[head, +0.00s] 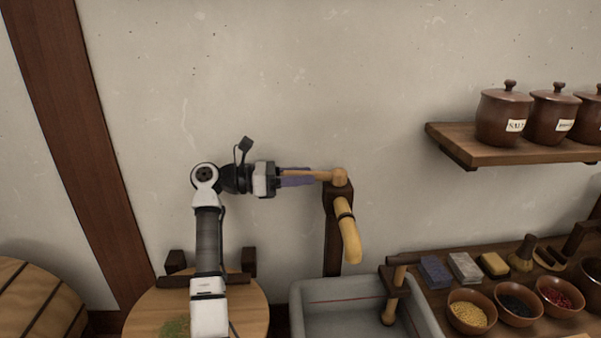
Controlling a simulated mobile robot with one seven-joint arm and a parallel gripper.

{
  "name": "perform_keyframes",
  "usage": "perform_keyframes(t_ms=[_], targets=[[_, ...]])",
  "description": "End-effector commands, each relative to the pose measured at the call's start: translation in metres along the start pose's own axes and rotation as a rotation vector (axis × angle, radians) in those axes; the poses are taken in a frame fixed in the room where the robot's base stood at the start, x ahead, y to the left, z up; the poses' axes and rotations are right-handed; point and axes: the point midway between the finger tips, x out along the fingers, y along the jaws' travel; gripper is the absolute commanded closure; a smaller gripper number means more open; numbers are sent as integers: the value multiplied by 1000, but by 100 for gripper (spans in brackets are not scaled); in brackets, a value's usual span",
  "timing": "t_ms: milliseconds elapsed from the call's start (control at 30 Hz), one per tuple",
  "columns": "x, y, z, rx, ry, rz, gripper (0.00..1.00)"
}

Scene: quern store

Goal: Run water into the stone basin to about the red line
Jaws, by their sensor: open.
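The grey stone basin (297,312) is at the bottom centre, cut off by the lower edge. A red line (345,299) runs along its inner back wall. I cannot make out any water in it. A wooden tap (339,178) stands against the wall behind the basin, with its pale spout (347,232) curving down toward the basin. No stream shows at the spout's mouth. A wooden handle (322,175) points left from the tap's top. My gripper (308,177) is open at this handle, its bluish fingers alongside it; contact is unclear.
A wooden fitting with a peg (390,308) sits at the basin's right side. A counter on the right holds several blocks and bowls, including a yellow-filled bowl (470,314). A wall shelf (470,147) with brown jars is above. A round wooden top (150,312) is at lower left.

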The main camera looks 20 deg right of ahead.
Motion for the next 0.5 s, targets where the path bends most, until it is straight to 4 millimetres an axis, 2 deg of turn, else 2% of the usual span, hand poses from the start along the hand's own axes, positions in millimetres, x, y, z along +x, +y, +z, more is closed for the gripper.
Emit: perform_keyframes(t_ms=[267, 500], targets=[[1, 0, 0, 0, 0, 0, 58], [1, 0, 0, 0, 0, 0, 89]])
